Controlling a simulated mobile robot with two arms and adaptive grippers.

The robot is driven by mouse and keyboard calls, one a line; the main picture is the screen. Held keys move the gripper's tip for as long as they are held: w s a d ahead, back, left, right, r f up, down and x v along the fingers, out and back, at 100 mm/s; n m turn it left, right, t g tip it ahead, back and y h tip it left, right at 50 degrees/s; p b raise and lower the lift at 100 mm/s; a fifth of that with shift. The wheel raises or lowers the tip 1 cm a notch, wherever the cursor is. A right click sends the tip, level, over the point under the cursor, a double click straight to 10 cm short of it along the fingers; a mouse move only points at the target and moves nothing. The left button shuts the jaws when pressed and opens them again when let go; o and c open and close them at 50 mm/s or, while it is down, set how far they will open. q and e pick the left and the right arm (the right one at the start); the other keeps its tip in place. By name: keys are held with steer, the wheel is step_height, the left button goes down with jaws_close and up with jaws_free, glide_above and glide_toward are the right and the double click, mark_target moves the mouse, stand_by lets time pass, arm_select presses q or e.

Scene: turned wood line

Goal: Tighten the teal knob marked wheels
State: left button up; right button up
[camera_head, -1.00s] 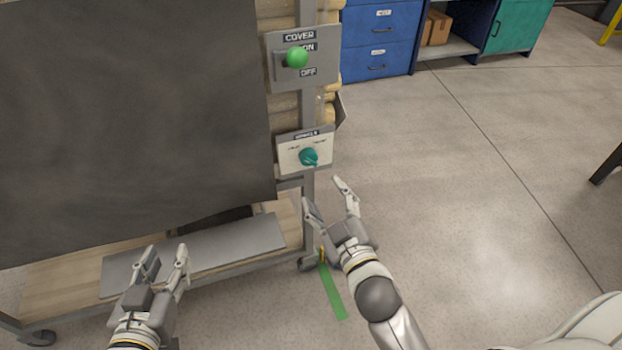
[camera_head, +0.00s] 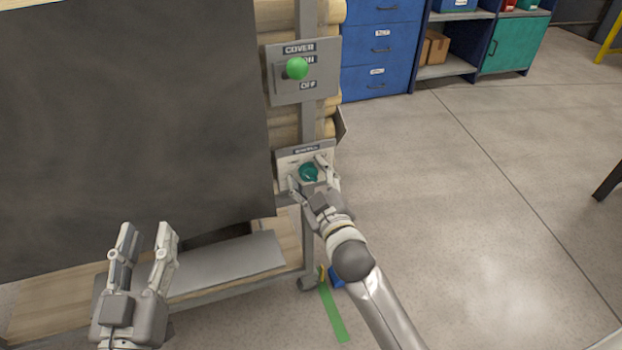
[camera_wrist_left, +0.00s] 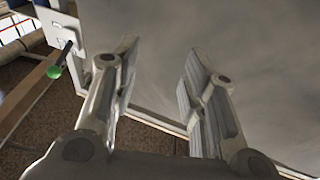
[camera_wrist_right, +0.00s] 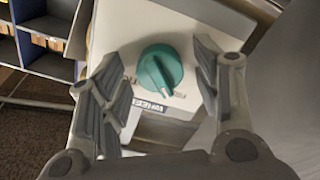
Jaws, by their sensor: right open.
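The teal knob (camera_head: 308,173) sits on a pale panel (camera_head: 286,160) low on the cart's upright post, under a dark label strip. In the right wrist view the knob (camera_wrist_right: 160,70) shows between the fingers, with a raised grip bar across its face. My right gripper (camera_head: 313,173) is open, with its fingertips on either side of the knob; I see gaps between fingers and knob in the right wrist view. My left gripper (camera_head: 146,230) is open and empty in front of the dark cover, away from the knob.
Above the knob is a grey COVER panel (camera_head: 284,90) with a green ball lever (camera_head: 297,68). A dark cover (camera_head: 130,120) hangs over the cart's left. A blue drawer cabinet (camera_head: 380,50) stands behind.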

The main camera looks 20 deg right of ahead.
steer(key=c, duration=1)
steer(key=shift+c, duration=0.2)
